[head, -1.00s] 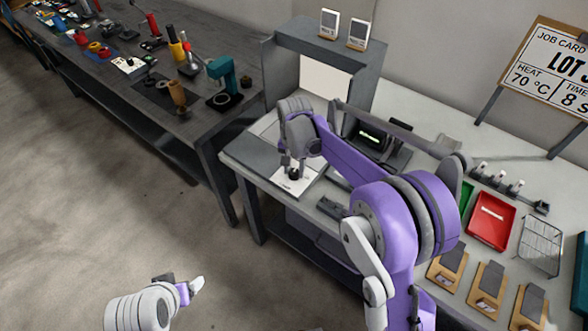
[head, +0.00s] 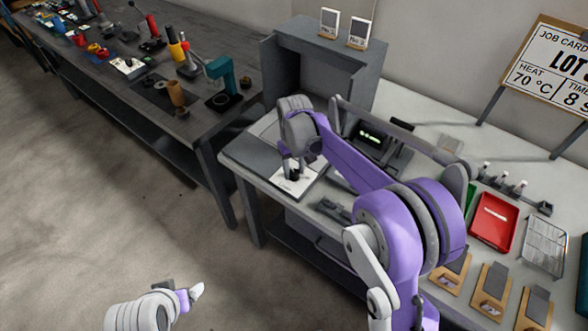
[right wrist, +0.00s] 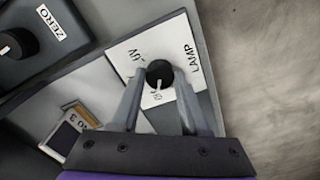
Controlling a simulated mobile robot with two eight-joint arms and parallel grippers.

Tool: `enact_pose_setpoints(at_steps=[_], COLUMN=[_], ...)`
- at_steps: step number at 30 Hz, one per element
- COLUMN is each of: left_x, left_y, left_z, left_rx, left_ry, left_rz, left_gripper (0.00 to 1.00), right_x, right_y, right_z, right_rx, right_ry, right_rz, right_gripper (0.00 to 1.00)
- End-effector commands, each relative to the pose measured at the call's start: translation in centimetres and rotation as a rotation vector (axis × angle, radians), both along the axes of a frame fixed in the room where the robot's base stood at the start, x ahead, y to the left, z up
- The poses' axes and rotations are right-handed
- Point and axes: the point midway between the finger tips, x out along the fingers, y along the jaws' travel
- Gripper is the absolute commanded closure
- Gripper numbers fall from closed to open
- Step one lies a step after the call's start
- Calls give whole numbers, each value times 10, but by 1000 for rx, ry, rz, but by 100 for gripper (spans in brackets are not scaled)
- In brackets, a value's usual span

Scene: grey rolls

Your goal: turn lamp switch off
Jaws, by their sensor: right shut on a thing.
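The lamp switch is a black round knob (right wrist: 158,73) on a white plate (right wrist: 178,40) marked LAMP, with UV and another partly covered label. A white pointer mark shows on the knob's lower side. My right gripper (right wrist: 158,88) is shut on the knob, one finger on each side. In the head view my right gripper (head: 292,172) is at the white plate on the bench's left end. The grey booth (head: 318,72) behind it has a dark inside. My left gripper (head: 190,291) is over the floor at lower left, its jaws unclear.
Another black knob (right wrist: 12,43) with a ZERO label is beside the plate. A red tray (head: 493,220) and a wire basket (head: 544,246) lie to the right. Floor at left is clear.

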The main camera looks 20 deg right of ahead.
Motion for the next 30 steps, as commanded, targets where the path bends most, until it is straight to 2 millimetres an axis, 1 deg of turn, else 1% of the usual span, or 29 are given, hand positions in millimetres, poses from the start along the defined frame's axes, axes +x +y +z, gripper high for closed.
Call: enact_pose_setpoints(at_steps=[6, 18, 19, 21, 24, 30], left_x=[0, 0, 0, 0, 0, 0], left_y=[0, 0, 0, 0, 0, 0], left_z=[-1, -1, -1, -1, -1, -1], left_rx=[0, 0, 0, 0, 0, 0], left_ry=[0, 0, 0, 0, 0, 0], left_rz=[0, 0, 0, 0, 0, 0], left_gripper=[21, 21, 21, 21, 21, 21], right_x=[0, 0, 0, 0, 0, 0], right_y=[0, 0, 0, 0, 0, 0], right_z=[0, 0, 0, 0, 0, 0], right_rx=[0, 0, 0, 0, 0, 0], right_ry=[0, 0, 0, 0, 0, 0], right_rz=[40, 47, 47, 46, 46, 45], right_gripper=[100, 100, 54, 41, 26, 26])
